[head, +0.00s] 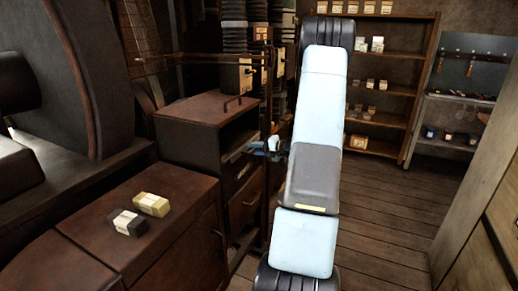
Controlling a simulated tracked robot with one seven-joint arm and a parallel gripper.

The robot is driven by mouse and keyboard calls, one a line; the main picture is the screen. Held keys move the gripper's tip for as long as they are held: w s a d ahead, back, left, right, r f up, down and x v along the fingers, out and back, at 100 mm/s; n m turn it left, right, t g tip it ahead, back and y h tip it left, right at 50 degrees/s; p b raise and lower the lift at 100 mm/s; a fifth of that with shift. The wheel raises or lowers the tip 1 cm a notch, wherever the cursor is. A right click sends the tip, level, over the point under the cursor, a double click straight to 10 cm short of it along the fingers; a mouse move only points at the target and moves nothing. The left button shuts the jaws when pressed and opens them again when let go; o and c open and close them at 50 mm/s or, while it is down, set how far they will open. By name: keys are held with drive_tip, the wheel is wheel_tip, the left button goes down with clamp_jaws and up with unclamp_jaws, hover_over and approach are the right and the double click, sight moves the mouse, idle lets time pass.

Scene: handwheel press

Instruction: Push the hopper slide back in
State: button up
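Several dark ribbed upright columns (234,40) with pale labels stand behind the brown cabinet at the upper middle. They look like hoppers. I cannot make out for certain which part is the slide, or how far out it is. My pale blue and grey arm stands upright across the middle and hides part of this area. A small pale, bluish piece that looks like part of my gripper (273,143) shows just left of the arm, in front of the cabinet's right side. Its fingers are too small and hidden to read, and I see nothing clearly held.
The brown cabinet (195,125) has an open compartment and drawers below. A dark and a yellowish block (151,204) lie on the low cabinet (95,225) at front left. Shelves (395,75) stand at the back right. The plank floor (390,220) right of my arm is clear.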

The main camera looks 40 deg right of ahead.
drive_tip(key=shift+w+a+r, duration=0.2)
drive_tip(key=shift+w, duration=0.05)
drive_tip(key=v, duration=1.4)
drive_tip(key=shift+s+d+f, duration=0.15)
drive_tip(key=shift+f, duration=0.05)
